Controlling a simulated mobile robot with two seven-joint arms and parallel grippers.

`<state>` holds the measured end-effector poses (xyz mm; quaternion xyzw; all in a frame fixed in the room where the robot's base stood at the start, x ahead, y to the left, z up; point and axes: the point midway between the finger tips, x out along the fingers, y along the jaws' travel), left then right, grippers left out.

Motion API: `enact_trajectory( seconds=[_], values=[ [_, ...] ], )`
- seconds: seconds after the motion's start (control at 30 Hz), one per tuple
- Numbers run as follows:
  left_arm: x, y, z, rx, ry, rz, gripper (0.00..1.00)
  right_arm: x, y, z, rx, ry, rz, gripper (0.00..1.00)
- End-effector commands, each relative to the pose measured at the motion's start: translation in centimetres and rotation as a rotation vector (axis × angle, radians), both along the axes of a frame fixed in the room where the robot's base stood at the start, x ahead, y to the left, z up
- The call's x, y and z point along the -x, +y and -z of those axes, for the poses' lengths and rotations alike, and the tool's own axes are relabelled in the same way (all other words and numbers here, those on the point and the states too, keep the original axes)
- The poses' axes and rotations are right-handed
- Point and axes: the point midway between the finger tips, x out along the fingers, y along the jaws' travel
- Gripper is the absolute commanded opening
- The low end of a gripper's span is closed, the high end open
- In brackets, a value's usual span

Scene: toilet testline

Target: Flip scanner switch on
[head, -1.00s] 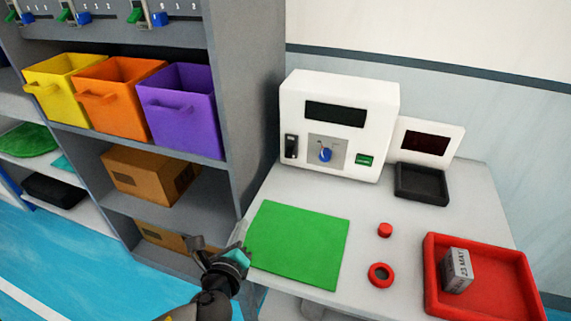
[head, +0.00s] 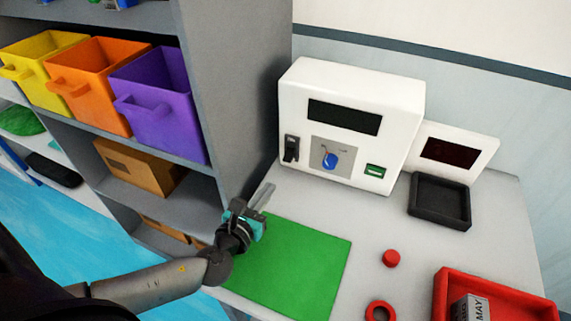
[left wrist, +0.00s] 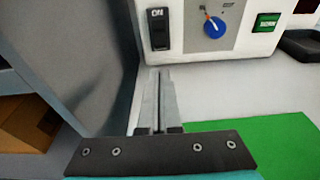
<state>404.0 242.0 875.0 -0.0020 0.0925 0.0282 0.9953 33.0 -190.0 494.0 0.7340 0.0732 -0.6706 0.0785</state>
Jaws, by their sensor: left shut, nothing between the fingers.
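The white scanner box (head: 350,90) stands at the back of the table. Its black rocker switch (head: 291,149) is at the lower left of the front face, and in the left wrist view the switch (left wrist: 159,30) shows the label "ON" at its top. A blue knob (head: 330,159) and a green button (head: 375,171) are to its right. My left gripper (head: 266,192) is shut and empty, over the table left of the green mat, short of the switch and below it. In the left wrist view its fingertips (left wrist: 159,72) point at the switch's lower end. My right gripper is not in view.
A grey shelf (head: 235,80) with coloured bins stands close on the left. A green mat (head: 300,265) lies in front of the scanner. A black tray (head: 440,222), red button (head: 391,258), red ring (head: 380,311) and red tray (head: 500,284) are to the right.

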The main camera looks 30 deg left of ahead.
Motion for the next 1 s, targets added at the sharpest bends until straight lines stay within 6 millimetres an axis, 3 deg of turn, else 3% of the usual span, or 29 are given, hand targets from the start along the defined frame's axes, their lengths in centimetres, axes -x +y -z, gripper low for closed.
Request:
enact_trajectory(
  seconds=[0.1,0.27,0.73,1.0],
  values=[
    [-0.1,0.0,0.0,0.001,0.000,0.000,0.00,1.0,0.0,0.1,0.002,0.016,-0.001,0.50],
    [-0.9,0.1,0.1,0.002,-0.002,-0.001,0.00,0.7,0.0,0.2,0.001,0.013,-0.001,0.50],
    [-7.6,0.4,1.4,0.003,-0.002,-0.002,0.00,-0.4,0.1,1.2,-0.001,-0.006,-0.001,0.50],
    [-9.6,0.5,1.8,0.002,0.000,-0.001,0.00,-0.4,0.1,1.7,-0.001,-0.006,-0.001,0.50]
  ],
)
